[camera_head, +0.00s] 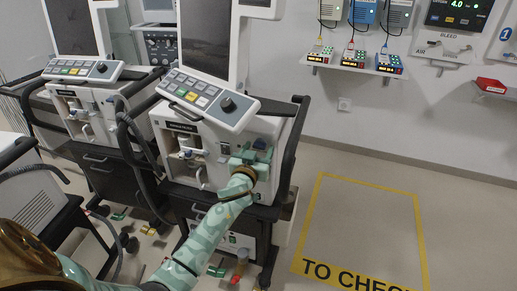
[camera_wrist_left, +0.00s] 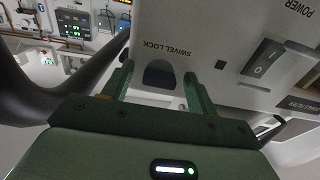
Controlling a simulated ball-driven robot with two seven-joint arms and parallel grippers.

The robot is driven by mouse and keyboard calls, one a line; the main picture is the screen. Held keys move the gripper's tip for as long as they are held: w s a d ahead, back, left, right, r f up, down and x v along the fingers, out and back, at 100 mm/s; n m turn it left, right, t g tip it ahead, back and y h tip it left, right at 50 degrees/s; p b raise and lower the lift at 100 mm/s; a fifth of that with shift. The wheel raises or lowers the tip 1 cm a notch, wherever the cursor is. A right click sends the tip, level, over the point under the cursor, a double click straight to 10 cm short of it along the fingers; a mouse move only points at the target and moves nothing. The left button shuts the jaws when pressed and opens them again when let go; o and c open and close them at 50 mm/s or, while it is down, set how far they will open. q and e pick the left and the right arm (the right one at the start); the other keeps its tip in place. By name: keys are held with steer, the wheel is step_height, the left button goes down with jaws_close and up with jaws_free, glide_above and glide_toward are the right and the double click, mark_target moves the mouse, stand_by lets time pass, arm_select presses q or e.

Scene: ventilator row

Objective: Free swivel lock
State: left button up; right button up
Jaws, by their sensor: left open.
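The nearer ventilator (camera_head: 222,135) stands in the middle of the head view, with a tilted key panel and a screen above. My left gripper (camera_head: 258,150) is at the right part of its front, below the panel. In the left wrist view the swivel lock (camera_wrist_left: 160,74) is a dark tab in the pale housing, beside an upside-down SWIVEL LOCK label. The left gripper's green fingers (camera_wrist_left: 158,86) are open, one on each side of the tab. I cannot tell whether they touch the housing. In the head view the gripper hides the lock. My right gripper is not in view.
A power switch (camera_wrist_left: 265,65) sits near the lock. A second ventilator (camera_head: 85,110) stands at the left. Dark hoses hang between the two machines. A yellow-outlined floor area (camera_head: 362,225) at the right is clear. A wall shelf (camera_head: 355,67) holds several small devices.

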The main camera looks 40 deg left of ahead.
arm_select(q)
steer(key=c, duration=1)
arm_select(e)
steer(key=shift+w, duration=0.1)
arm_select(q)
steer(key=shift+m, duration=0.4)
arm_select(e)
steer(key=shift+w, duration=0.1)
arm_select(q)
steer(key=m, duration=0.5)
steer(key=m+p, duration=0.1)
steer(key=m, duration=1)
steer(key=shift+s+a+r+m+p, duration=0.15)
steer(key=shift+a+m+p, duration=0.1)
steer(key=shift+m+p, duration=0.15)
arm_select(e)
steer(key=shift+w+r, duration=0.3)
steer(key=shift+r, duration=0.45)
arm_select(q)
steer(key=shift+m, duration=0.3)
steer(key=o, duration=1)
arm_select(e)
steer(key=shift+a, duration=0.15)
